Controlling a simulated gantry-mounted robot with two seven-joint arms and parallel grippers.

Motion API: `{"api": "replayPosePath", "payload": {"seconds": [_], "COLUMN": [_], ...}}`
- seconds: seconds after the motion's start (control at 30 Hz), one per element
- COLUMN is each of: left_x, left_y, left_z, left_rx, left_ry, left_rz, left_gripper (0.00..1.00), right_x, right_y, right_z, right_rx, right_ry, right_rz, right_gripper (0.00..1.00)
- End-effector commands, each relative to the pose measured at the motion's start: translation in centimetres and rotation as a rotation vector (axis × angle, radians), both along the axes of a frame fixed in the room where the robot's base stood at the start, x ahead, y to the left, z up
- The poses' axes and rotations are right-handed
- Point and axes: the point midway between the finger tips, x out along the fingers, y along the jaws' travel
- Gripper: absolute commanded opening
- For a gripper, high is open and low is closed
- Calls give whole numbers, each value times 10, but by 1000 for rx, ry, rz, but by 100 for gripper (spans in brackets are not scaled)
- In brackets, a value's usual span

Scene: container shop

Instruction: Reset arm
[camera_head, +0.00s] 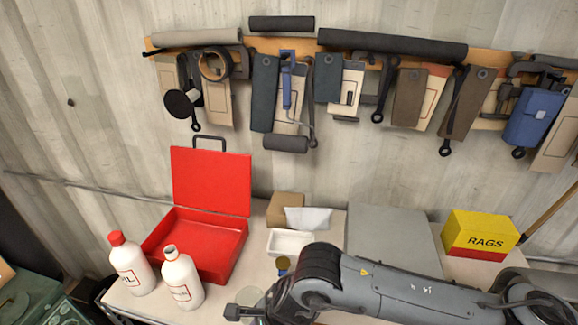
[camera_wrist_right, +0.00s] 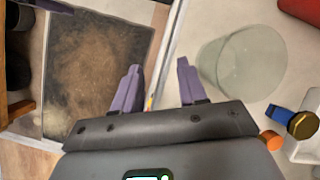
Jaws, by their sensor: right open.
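My right arm comes in from the right in the head view. Its gripper (camera_head: 243,313) is low over the front of the table, partly cut off by the bottom edge. In the right wrist view my right gripper (camera_wrist_right: 158,84) shows two purple fingers spread apart with nothing between them. They are over the table's edge, left of a clear glass jar (camera_wrist_right: 243,64) and apart from it in the picture. My left gripper is in neither view.
An open red toolbox (camera_head: 208,187) and two white bottles (camera_head: 131,268) (camera_head: 181,281) stand left. A white tray (camera_head: 289,242), a cardboard box (camera_head: 285,206) and a yellow-red RAGS box (camera_head: 480,233) stand behind my arm. Tools hang above. A brown mat (camera_wrist_right: 95,65) lies beyond the table edge.

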Motion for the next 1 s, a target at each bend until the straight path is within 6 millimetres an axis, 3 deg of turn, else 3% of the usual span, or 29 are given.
{"api": "replayPosePath", "payload": {"seconds": [0.03,0.1,0.2,0.3,0.43,0.57,0.67,0.77,0.9,0.93,1.0], "left_x": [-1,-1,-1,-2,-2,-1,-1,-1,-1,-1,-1], "left_y": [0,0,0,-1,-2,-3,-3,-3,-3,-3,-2], "left_z": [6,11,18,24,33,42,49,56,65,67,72], "left_rx": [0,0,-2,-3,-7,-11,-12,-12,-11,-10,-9], "left_ry": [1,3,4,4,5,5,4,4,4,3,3], "left_rz": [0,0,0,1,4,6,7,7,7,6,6], "left_gripper": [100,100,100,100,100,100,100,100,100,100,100], "right_x": [-19,-38,-59,-70,-68,-51,-35,-22,-20,-24,-37], "right_y": [25,57,95,118,126,106,75,30,-48,-66,-108], "right_z": [-1,5,24,49,84,107,112,104,73,65,43], "right_rx": [80,198,370,531,723,884,988,1073,1173,-1132,-986], "right_ry": [44,102,219,365,593,851,1061,1269,1538,-1509,-1348], "right_rz": [-54,-168,-360,-584,-917,-1290,-1600,-1930,-2427,2410,2232], "right_gripper": [42,42,42,42,42,42,42,42,42,42,42]}}
